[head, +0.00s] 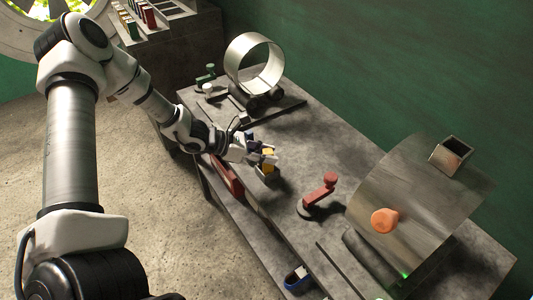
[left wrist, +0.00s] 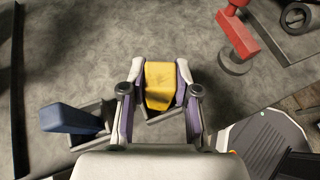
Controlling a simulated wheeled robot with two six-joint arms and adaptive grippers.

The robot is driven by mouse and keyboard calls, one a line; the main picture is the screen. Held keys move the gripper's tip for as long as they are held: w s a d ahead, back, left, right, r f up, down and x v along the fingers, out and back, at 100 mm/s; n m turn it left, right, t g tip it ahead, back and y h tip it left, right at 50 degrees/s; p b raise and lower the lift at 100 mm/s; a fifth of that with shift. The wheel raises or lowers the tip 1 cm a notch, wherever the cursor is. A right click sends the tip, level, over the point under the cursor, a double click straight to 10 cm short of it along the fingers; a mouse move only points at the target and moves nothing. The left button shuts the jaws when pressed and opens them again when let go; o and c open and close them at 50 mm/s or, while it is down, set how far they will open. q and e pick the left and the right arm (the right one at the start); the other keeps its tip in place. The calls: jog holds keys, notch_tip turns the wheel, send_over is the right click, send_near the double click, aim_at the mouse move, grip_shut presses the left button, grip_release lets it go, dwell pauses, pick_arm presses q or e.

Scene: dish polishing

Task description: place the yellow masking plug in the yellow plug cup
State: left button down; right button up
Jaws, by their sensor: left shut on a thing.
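The yellow masking plug (left wrist: 159,84) is between the two fingers of my left gripper (left wrist: 159,92), which is shut on it. In the head view the left gripper (head: 262,155) is over the table with yellow showing at its tips. A small grey open-topped cup (left wrist: 165,128) lies under the plug in the wrist view, partly hidden by plug and fingers. In the head view a yellow-faced cup (head: 267,170) stands just below the fingertips. I cannot tell whether the plug touches it. My right gripper is not in view.
A blue plug (left wrist: 72,117) stands in a grey cup left of the gripper. A red stand (head: 321,193) is to the right on the table. A metal ring (head: 233,67) is at the back, and a curved metal sheet (head: 372,185) with an orange disc (head: 384,221) is at right.

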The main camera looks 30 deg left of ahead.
pick_arm(q)
jog(key=shift+f, duration=0.15)
jog(key=c, duration=0.9)
grip_release()
jog(key=shift+o, duration=0.2)
